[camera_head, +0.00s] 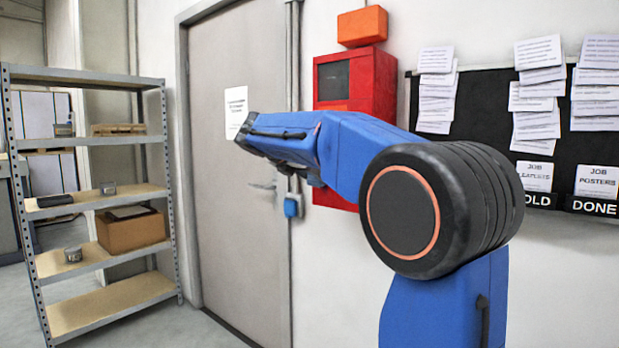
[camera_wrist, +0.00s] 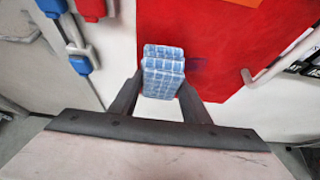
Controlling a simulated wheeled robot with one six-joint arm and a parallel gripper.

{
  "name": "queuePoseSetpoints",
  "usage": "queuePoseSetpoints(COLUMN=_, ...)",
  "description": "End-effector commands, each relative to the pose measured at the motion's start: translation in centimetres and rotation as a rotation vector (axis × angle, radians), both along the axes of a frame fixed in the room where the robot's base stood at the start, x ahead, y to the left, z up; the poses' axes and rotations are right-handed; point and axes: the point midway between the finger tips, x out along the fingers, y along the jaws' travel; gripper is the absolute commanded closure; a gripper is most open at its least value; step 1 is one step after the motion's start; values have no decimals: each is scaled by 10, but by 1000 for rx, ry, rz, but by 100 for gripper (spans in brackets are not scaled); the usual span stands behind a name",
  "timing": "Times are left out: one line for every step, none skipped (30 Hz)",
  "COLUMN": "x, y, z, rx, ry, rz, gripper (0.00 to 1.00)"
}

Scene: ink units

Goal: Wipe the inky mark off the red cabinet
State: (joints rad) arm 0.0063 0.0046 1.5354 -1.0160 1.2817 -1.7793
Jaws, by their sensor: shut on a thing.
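The red cabinet (camera_head: 385,85) hangs on the white wall right of the door. My blue arm covers much of its lower part in the head view. In the wrist view the cabinet (camera_wrist: 240,40) fills the upper middle and right. My gripper (camera_wrist: 162,88) is shut on a folded blue-and-white checked cloth (camera_wrist: 163,62), held between its two dark fingers. The cloth is in front of the cabinet's face near its lower left edge; I cannot tell whether it touches. A faint purplish smudge (camera_wrist: 197,63) shows on the red just right of the cloth. My gripper is hidden in the head view.
An orange box (camera_head: 362,26) sits above the cabinet. A grey door (camera_head: 235,180) stands to the left, with a blue socket (camera_head: 293,207) beside it. A black notice board (camera_head: 490,110) with papers is at right. Metal shelving (camera_head: 90,78) stands at far left.

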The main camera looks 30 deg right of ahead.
Motion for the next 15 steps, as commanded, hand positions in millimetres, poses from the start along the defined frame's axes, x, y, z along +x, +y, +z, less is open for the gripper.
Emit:
queuePoseSetpoints(x=-4, y=-2, z=0, rx=0, ry=0, rz=-1, gripper=75)
queuePoseSetpoints(x=-6, y=-2, z=0, rx=0, ry=0, rz=-1, gripper=75)
queuePoseSetpoints(x=-9, y=-3, z=0, rx=0, ry=0, rz=-1, gripper=75)
queuePoseSetpoints(x=-11, y=-3, z=0, rx=0, ry=0, rz=-1, gripper=75)
queuePoseSetpoints(x=-13, y=-4, z=0, rx=0, ry=0, rz=-1, gripper=75)
queuePoseSetpoints(x=-15, y=-4, z=0, rx=0, ry=0, rz=-1, gripper=75)
queuePoseSetpoints(x=-15, y=-4, z=0, rx=0, ry=0, rz=-1, gripper=75)
queuePoseSetpoints(x=-16, y=-4, z=0, rx=1, ry=1, rz=-1, gripper=75)
queuePoseSetpoints(x=-16, y=-5, z=0, rx=1, ry=1, rz=-1, gripper=75)
queuePoseSetpoints(x=-17, y=-5, z=0, rx=1, ry=1, rz=-1, gripper=75)
queuePoseSetpoints(x=-17, y=-5, z=0, rx=1, ry=0, rz=0, gripper=75)
queuePoseSetpoints(x=-18, y=-6, z=0, rx=1, ry=1, rz=-1, gripper=75)
queuePoseSetpoints(x=-19, y=-6, z=0, rx=1, ry=1, rz=-1, gripper=75)
queuePoseSetpoints(x=-21, y=-7, z=0, rx=1, ry=1, rz=-1, gripper=75)
queuePoseSetpoints(x=-23, y=-8, z=0, rx=1, ry=1, rz=-1, gripper=75)
